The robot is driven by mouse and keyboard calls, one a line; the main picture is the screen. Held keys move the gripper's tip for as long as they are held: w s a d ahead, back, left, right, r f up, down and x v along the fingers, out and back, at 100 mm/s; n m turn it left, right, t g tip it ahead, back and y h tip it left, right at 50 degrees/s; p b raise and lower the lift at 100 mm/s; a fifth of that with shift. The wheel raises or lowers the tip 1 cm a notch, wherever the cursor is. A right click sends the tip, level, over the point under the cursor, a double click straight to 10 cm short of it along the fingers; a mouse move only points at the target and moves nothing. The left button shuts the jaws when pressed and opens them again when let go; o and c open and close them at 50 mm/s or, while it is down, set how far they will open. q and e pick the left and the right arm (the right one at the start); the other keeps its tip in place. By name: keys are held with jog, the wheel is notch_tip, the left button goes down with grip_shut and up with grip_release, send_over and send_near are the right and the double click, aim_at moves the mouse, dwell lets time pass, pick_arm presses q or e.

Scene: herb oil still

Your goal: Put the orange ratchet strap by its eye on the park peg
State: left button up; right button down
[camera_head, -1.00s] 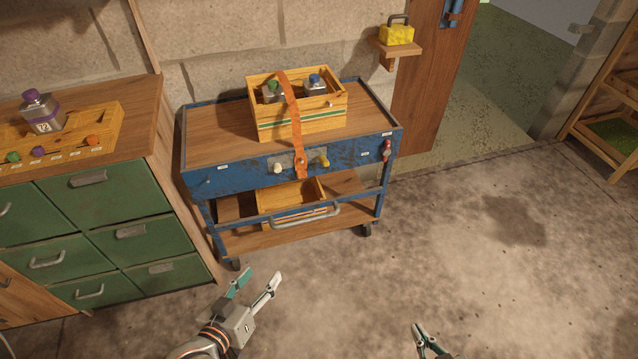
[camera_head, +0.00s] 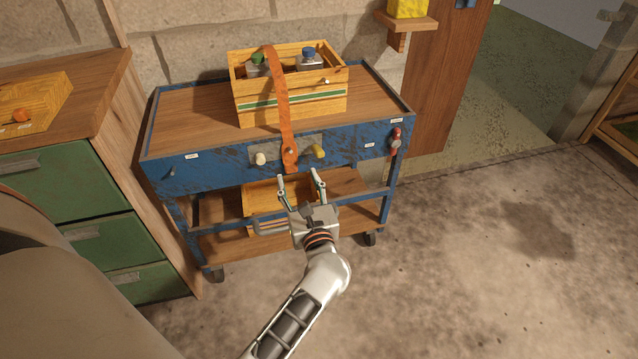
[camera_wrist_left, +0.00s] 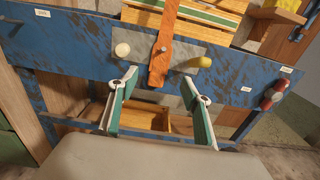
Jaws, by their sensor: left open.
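The orange ratchet strap (camera_head: 279,100) runs over the wooden crate (camera_head: 256,107) and down the front of the blue cart. Its lower end sits around a stud on a grey plate, between a white knob (camera_head: 260,159) and a yellow lever (camera_head: 318,151); the wrist view shows this strap end (camera_wrist_left: 160,62) too. A small dark peg (camera_head: 170,172) juts from the cart's front left; I cannot tell whether it is the park peg. My left gripper (camera_head: 298,175) is open and empty just below the strap end, fingers to either side of it in the wrist view (camera_wrist_left: 160,82). My right gripper is out of view.
The crate holds bottles with green and blue caps and stands on the cart top (camera_head: 185,110). A red-handled part (camera_head: 395,138) is on the cart's front right. A green drawer cabinet (camera_head: 110,240) stands left. The floor (camera_head: 480,260) at right is clear.

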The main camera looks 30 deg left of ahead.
aim_at(292, 159)
pick_arm(q)
jog(key=x, duration=0.7)
jog(key=shift+w+a+r, duration=0.1)
jog(key=shift+a+r, duration=0.05)
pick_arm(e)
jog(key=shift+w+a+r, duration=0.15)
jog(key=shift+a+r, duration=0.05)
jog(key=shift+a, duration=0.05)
pick_arm(q)
jog(key=c, duration=1.2)
jog(key=shift+r, duration=0.15)
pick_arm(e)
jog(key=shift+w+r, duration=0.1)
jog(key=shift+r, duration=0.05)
pick_arm(q)
jog(key=shift+r, duration=0.3)
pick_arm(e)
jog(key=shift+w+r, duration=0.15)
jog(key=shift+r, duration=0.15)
pick_arm(q)
jog(key=shift+s+d+r, duration=0.1)
jog(key=shift+s+d, duration=0.3)
jog(key=shift+d, duration=0.1)
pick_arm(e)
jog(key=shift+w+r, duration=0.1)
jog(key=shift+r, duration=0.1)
